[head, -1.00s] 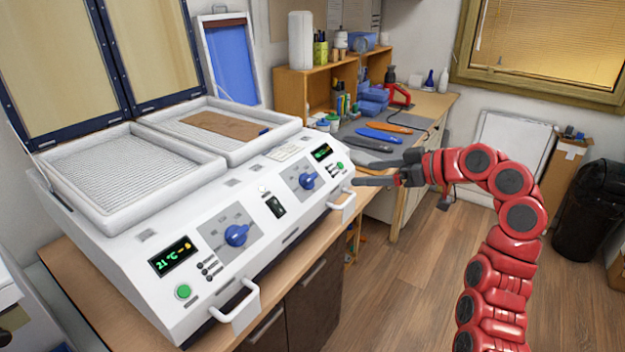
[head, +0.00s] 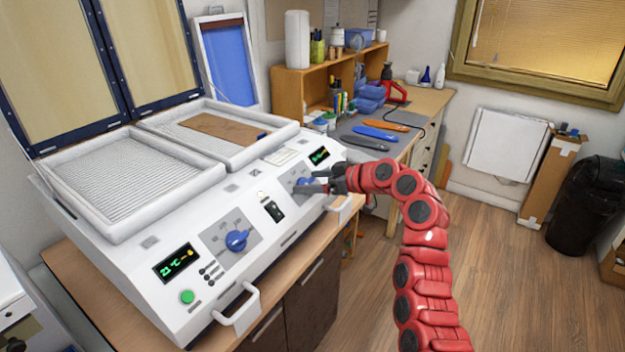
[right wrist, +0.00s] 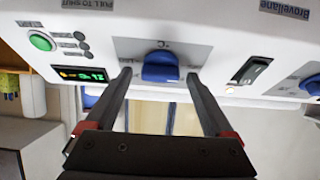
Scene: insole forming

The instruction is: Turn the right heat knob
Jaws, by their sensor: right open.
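The right heat knob is blue (head: 302,184) and sits on the grey dial plate at the right of the white machine's sloped front panel. In the right wrist view the blue knob (right wrist: 160,67) shows between the two fingertips. My right gripper (head: 309,181) is open in front of this knob and partly covers it in the head view. In the right wrist view the gripper's dark fingers (right wrist: 159,75) stand one on each side of the knob, with gaps; I cannot tell how deep they reach. My left gripper is not in view.
The left blue knob (head: 236,240) and a dark switch (head: 274,211) are on the same panel. A white handle (head: 343,208) juts out below my right gripper. A brown sheet (head: 222,127) lies on the right bed.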

